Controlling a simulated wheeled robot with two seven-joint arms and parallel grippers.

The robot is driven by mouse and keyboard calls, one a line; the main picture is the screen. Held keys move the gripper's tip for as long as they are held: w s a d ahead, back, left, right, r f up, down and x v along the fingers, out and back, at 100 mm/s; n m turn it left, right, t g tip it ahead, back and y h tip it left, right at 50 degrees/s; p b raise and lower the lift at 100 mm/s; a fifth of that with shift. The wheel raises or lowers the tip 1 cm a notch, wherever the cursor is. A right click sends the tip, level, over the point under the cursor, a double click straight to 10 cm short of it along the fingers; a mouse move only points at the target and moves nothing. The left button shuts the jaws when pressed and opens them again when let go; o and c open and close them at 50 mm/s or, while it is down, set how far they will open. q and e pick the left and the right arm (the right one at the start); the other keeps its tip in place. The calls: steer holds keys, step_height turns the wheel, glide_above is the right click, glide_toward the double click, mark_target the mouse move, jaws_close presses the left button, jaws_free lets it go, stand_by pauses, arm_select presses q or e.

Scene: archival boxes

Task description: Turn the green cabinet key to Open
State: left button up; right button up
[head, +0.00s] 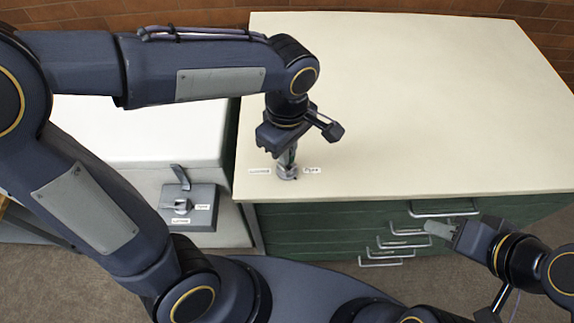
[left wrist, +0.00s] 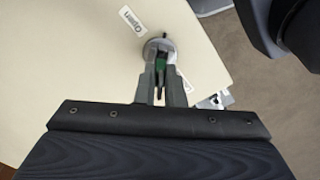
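The green cabinet key (left wrist: 159,64) stands in a round grey lock (head: 287,173) on the cream cabinet top, near its front left corner. My left gripper (head: 286,163) points down over the lock. In the left wrist view its two fingers (left wrist: 160,84) stand close on either side of the key, shut on it. The key is mostly hidden by the fingers in the head view. The Open label (head: 312,170) lies right of the lock and also shows in the left wrist view (left wrist: 131,19). Another label (head: 259,171) lies left. My right gripper (head: 440,229) is by the drawer handles; its finger gap is unclear.
The green cabinet front has several drawer handles (head: 446,209). A lower grey unit at left carries a second lock plate (head: 189,207) with labels and a raised lever (head: 180,177). The cream cabinet top (head: 420,100) is otherwise clear.

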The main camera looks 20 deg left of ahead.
arm_select(q)
jaws_close()
steer(key=n, duration=0.4)
steer(key=shift+n+b, duration=0.3)
steer(key=shift+b, duration=0.05)
steer(key=shift+n, duration=1.2)
steer(key=n, duration=0.3)
steer(key=shift+n, duration=0.4)
steer(key=o, duration=1.2)
jaws_free()
steer(key=shift+c, duration=0.2)
steer(key=shift+r, duration=0.1)
